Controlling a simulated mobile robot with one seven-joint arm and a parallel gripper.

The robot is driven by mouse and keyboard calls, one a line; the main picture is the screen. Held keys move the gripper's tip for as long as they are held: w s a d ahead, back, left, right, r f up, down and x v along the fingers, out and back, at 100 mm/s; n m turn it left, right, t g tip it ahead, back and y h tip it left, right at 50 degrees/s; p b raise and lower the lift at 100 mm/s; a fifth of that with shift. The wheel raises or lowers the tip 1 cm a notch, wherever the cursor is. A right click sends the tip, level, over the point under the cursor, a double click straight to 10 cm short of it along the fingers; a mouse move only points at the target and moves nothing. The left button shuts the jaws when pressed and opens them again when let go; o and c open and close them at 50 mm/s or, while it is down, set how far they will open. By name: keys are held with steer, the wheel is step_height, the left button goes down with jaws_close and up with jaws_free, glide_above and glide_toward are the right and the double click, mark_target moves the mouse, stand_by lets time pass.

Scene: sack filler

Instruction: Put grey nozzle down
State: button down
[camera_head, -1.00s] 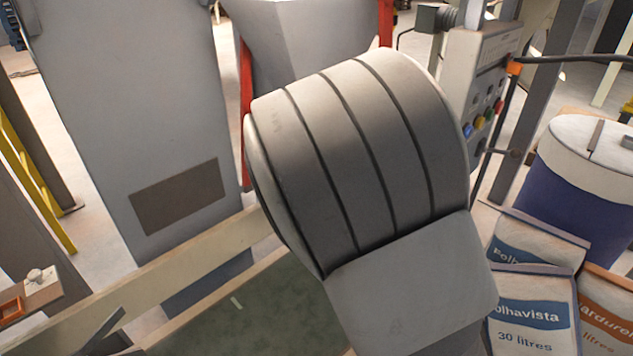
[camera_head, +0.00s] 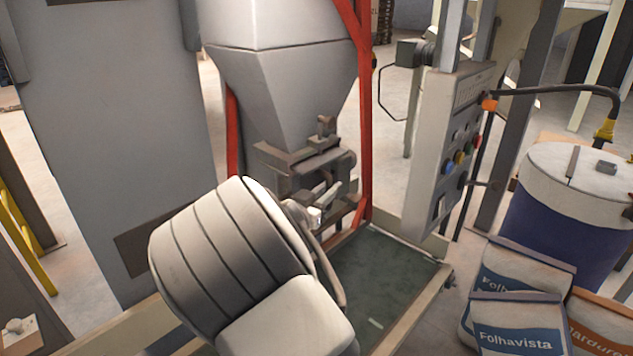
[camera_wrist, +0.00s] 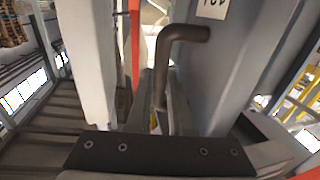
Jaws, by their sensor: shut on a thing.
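In the wrist view, my gripper (camera_wrist: 160,104) is shut on a dark grey bent tube, the grey nozzle (camera_wrist: 174,62). The nozzle stands up from between the fingers and its top end bends to the right. The fingers hide its lower end. In the head view my own rounded arm link covers the lower middle, and I cannot make out the nozzle there. I cannot tell whether the nozzle touches any surface.
The grey hopper (camera_head: 280,85) with its spout clamp (camera_head: 305,165) stands between red posts behind my arm. A control box (camera_head: 455,150) is to its right. A green-floored platform (camera_head: 385,285) lies below. Filled sacks (camera_head: 515,325) and a blue drum (camera_head: 560,220) are at right.

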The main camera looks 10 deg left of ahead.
mark_target(317, 182)
steer(key=shift+w+a+r+p, duration=0.15)
steer(key=shift+w+a, duration=0.2)
steer(key=shift+a, duration=0.2)
steer(key=shift+w+a+f+p, duration=0.1)
steer(key=shift+w+a+p, duration=0.1)
steer(key=shift+w+a, duration=0.3)
steer(key=shift+w+a+r+p, duration=0.1)
steer(key=shift+w+a+p, duration=0.1)
steer(key=shift+a, duration=0.45)
steer(key=shift+f, duration=0.2)
steer(key=shift+f, duration=0.15)
steer(key=c, duration=0.8)
jaws_free()
steer(key=shift+s, duration=0.1)
steer(key=shift+r, duration=0.2)
steer(key=b+v, duration=0.1)
steer(key=v, duration=1.1)
steer(key=shift+f, duration=0.1)
